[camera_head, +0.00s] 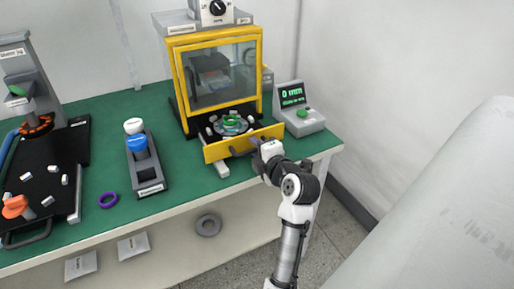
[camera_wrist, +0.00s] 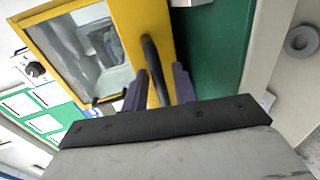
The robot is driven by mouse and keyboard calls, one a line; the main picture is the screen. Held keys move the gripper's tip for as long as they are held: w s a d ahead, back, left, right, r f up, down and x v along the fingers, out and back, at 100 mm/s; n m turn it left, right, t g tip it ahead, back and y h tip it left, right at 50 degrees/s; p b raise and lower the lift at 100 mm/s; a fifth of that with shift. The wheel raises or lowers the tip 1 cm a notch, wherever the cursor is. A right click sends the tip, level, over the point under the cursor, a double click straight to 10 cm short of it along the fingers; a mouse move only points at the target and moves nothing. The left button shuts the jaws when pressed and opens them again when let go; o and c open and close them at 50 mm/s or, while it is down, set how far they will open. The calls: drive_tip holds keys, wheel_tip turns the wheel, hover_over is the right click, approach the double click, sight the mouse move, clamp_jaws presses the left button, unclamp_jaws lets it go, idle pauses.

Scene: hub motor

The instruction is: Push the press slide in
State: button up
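The press slide (camera_head: 222,150) is pulled out at the front of the yellow-framed press (camera_head: 217,35). Its yellow front panel stands clear of the press opening. A round part with a green ring (camera_head: 231,123) lies on the slide. My gripper (camera_head: 257,144) is at the right part of the slide's front panel. In the wrist view, the two dark purple fingers of my gripper (camera_wrist: 160,69) stand apart on either side of a black bar handle (camera_wrist: 151,58) on the yellow panel (camera_wrist: 128,25). Gaps show between handle and fingers, so I see no grip on it.
A dark holder with white and blue knobs (camera_head: 149,175), a purple ring (camera_head: 107,200) and a black tray (camera_head: 75,145) are to the left.

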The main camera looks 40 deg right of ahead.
sight(232, 116)
drive_tip(key=shift+c, duration=0.2)
clamp_jaws()
drive_tip(key=r+b+x, duration=0.1)
drive_tip(key=b+x, duration=0.1)
drive_tip(key=x, duration=0.3)
drive_tip(key=r+b+x, duration=0.1)
drive_tip(key=b+x, duration=0.1)
drive_tip(key=x, duration=0.3)
drive_tip(key=r+b+x, duration=0.1)
drive_tip(key=b+x, duration=0.2)
drive_tip(key=x, duration=0.2)
drive_tip(key=shift+w+d, duration=0.15)
drive_tip(key=shift+w, duration=0.45)
drive_tip(key=shift+w+d, duration=0.15)
drive_tip(key=shift+w, duration=0.3)
drive_tip(key=shift+w+r, duration=0.1)
drive_tip(key=shift+r, duration=0.1)
